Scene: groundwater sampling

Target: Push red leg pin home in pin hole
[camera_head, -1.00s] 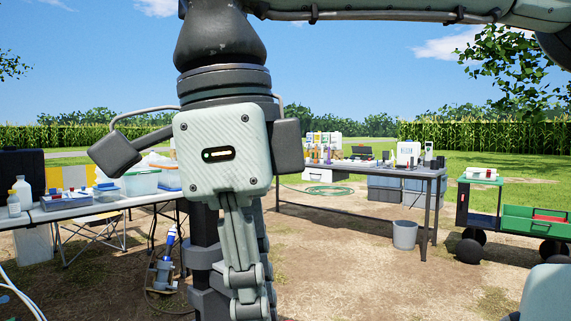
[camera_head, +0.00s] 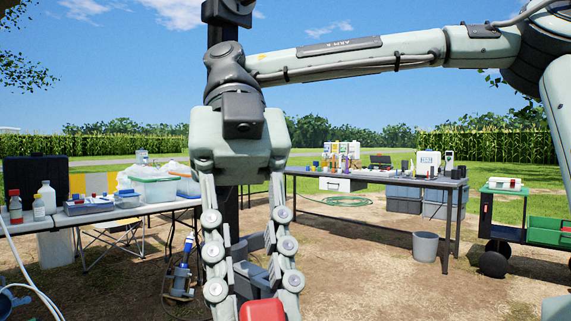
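A red block-like piece (camera_head: 262,311) shows at the bottom edge, cut off by the frame. It may be the head of the red leg pin; I cannot tell for sure. My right gripper (camera_head: 252,290) comes in on the arm from the right and points down at centre-left. Its two fingers stand apart, and the red piece shows low between them. The fingertips are below the frame, so contact with the red piece cannot be seen. The pin hole is not visible. A dark upright post (camera_head: 222,33) rises behind the gripper. My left gripper is not in view.
A left table (camera_head: 150,208) holds bottles, trays and tubs. A long table (camera_head: 385,176) with instruments stands behind at right. A grey bucket (camera_head: 425,246) and a green cart (camera_head: 546,230) are at right. A blue-topped device (camera_head: 183,270) stands on the ground left of the gripper.

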